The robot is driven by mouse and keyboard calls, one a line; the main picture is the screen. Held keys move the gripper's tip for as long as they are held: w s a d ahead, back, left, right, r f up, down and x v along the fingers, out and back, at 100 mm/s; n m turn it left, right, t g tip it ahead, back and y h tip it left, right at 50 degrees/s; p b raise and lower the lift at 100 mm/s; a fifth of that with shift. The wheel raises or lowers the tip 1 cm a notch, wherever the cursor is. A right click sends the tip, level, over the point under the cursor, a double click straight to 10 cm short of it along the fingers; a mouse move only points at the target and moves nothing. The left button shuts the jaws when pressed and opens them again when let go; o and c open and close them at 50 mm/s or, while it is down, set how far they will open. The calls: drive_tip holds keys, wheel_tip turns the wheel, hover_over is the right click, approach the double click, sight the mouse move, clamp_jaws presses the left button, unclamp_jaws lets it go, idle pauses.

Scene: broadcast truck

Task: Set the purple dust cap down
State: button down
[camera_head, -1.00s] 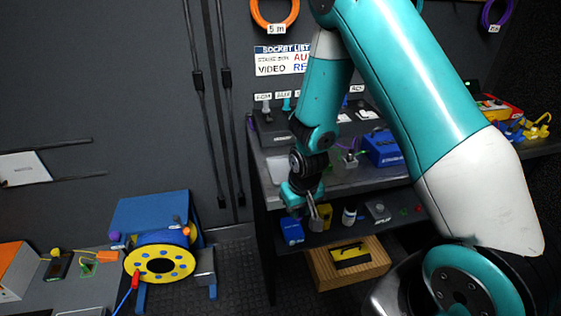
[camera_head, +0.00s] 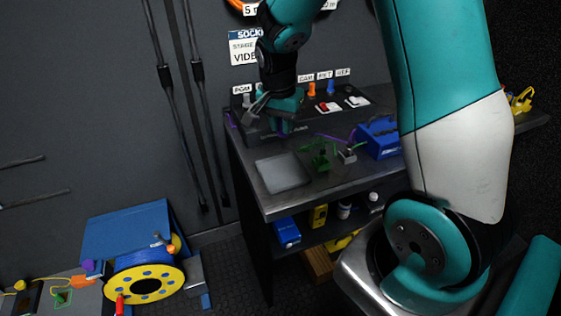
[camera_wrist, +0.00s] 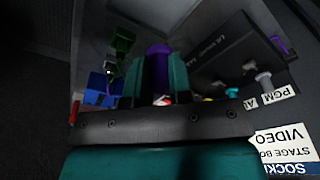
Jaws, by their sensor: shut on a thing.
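The purple dust cap (camera_wrist: 157,68) is a small cylinder in the wrist view, held between the two teal fingers of my gripper (camera_wrist: 157,88). In the head view my gripper (camera_head: 281,122) is above the back left part of the metal bench (camera_head: 262,198), beside the dark socket box. The cap is not clearly visible in the head view, and the gap under it cannot be judged there.
The dark socket box (camera_wrist: 228,52) with labelled connectors stands close to my gripper. A grey pad (camera_head: 282,172), a green connector (camera_head: 320,158) and a blue case (camera_head: 378,138) are on the bench. A yellow and blue cable reel (camera_head: 146,285) stands at lower left.

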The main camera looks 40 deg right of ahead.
wheel_tip(320, 180, down, 12)
idle(0.4)
drive_tip(key=shift+f, duration=0.2)
drive_tip(key=c, duration=1)
unclamp_jaws()
drive_tip(key=shift+r, duration=0.1)
drive_tip(key=shift+c, duration=0.2)
drive_tip(key=shift+r, duration=0.1)
wheel_tip(320, 180, up, 11)
drive_tip(key=a, duration=0.2)
drive_tip(key=s+a+r+n+y, duration=0.3)
drive_tip(key=s+a+r+n, duration=0.3)
drive_tip(key=s+a+n, duration=0.4)
drive_tip(key=s+a+r+n+y, duration=0.2)
drive_tip(key=s+a+r+n, duration=0.5)
drive_tip(key=s, duration=0.5)
drive_tip(key=a+n, duration=0.2)
drive_tip(key=a, duration=0.1)
drive_tip(key=shift+s+n+g+y, duration=0.2)
drive_tip(key=shift+n+g+y, duration=0.2)
